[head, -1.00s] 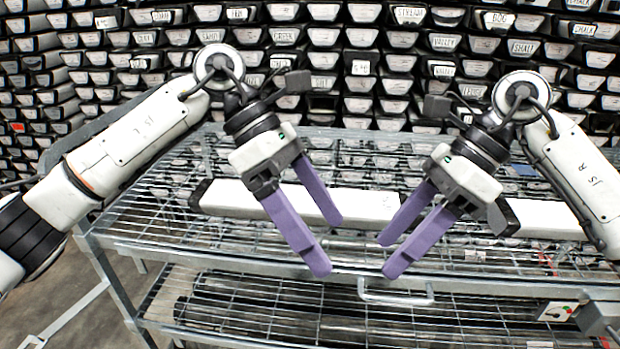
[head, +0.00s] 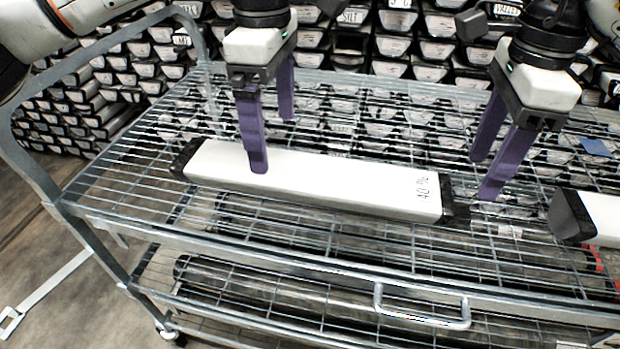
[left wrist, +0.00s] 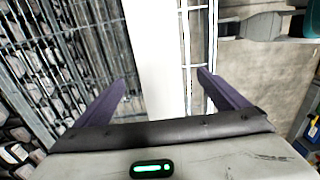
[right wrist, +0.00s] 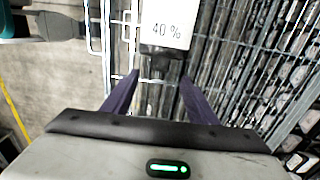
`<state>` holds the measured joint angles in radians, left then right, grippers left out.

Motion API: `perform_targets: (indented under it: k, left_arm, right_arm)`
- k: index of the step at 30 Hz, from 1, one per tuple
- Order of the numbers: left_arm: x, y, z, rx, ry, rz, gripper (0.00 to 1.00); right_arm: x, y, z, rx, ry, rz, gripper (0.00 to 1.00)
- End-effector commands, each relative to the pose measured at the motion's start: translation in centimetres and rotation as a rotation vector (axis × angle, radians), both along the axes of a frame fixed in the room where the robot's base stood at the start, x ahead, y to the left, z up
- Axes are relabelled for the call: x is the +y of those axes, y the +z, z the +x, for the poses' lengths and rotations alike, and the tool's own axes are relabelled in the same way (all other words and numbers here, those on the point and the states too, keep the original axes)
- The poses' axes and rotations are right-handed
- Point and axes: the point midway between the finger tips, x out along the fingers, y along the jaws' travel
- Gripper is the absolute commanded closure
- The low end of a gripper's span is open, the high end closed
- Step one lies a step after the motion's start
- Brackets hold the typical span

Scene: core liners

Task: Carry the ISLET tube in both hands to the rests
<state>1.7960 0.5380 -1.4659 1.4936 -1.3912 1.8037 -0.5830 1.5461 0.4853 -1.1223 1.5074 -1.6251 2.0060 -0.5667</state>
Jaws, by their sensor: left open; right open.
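A long white tube (head: 320,180) with black end caps lies on the top wire shelf of the cart. Its marking reads "40 %" near the right end; I see no ISLET name on it. My left gripper (head: 272,145) is open, with its purple fingers over the tube's left half; the tube (left wrist: 158,50) runs between them in the left wrist view. My right gripper (head: 483,178) is open at the tube's right end. In the right wrist view the black cap (right wrist: 162,52) is just ahead of and between the fingertips. Whether any finger touches is unclear.
A second white tube with a black cap (head: 572,215) lies further right on the same wire shelf (head: 120,195). A rail with a handle (head: 420,310) runs along the cart's front. Racks of labelled trays (head: 405,50) stand behind. I cannot identify any rests.

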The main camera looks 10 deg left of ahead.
Motion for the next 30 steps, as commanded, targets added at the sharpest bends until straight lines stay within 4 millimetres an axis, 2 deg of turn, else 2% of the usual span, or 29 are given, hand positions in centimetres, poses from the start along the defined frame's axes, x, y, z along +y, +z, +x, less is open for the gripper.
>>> perform_targets:
  k: [1,9,15,27,30]
  left_arm:
    - [0.0,-1.0,-0.1,0.004,-0.001,0.000,0.06]
    - [0.0,-5.7,-0.1,0.002,0.000,0.000,0.06]
    - [0.0,-7.9,0.0,0.001,0.001,-0.001,0.06]
    - [0.0,-8.6,0.0,0.000,0.001,-0.001,0.06]
    - [0.0,-8.6,0.0,0.000,0.001,-0.001,0.21]
  right_arm:
    - [0.0,-1.1,-0.1,0.005,0.000,0.001,0.47]
    - [0.0,-5.7,-0.1,0.003,-0.001,0.000,0.47]
    - [0.0,-7.9,0.0,0.002,0.000,0.001,0.47]
    - [0.0,-8.6,0.0,0.000,-0.001,0.001,0.47]
    - [0.0,-8.6,0.0,0.000,-0.001,0.001,0.62]
